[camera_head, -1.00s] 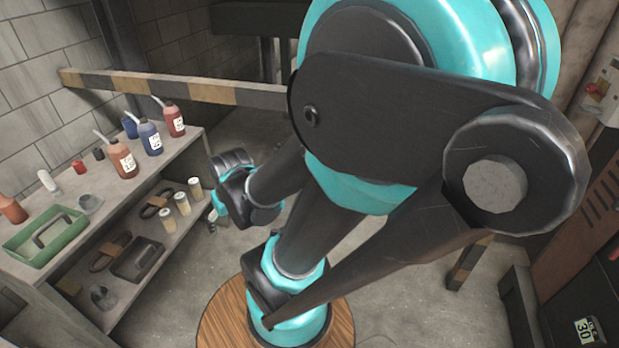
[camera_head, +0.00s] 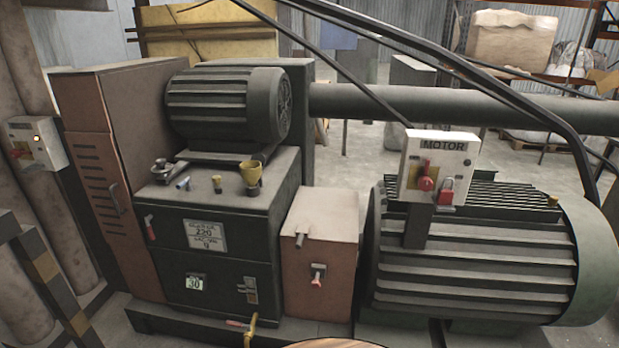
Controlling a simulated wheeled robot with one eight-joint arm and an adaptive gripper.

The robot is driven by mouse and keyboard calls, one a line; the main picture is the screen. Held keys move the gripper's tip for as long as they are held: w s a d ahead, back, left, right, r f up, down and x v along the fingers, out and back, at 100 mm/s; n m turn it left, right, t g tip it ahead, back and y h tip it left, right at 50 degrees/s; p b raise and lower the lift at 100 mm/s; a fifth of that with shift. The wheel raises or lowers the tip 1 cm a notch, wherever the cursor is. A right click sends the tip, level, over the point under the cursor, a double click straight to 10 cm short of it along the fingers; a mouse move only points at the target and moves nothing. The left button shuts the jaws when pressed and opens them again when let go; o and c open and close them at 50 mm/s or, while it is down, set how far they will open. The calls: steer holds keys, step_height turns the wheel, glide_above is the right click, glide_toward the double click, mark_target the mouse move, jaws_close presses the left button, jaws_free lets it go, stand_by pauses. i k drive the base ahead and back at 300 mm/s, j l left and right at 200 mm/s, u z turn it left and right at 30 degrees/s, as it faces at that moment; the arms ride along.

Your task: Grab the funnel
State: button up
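A yellow, cup-shaped piece that looks like a funnel (camera_head: 251,174) stands upright, wide end up, near the front right of the dark cabinet's top (camera_head: 222,195). A small grey metal piece with a wide round mouth (camera_head: 162,169) sits at the left of the same top. It may also be a funnel; I cannot tell at this size. My gripper is not in view, so its state and its distance from these pieces do not show.
A finned motor (camera_head: 225,105) stands behind the small pieces on the cabinet. A larger motor (camera_head: 470,255) with a red-switched control box (camera_head: 437,165) is at right. A reddish box (camera_head: 320,240) stands between. Black cables cross the upper right.

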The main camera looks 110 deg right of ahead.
mark_target(250, 172)
steer(key=z, duration=3.55)
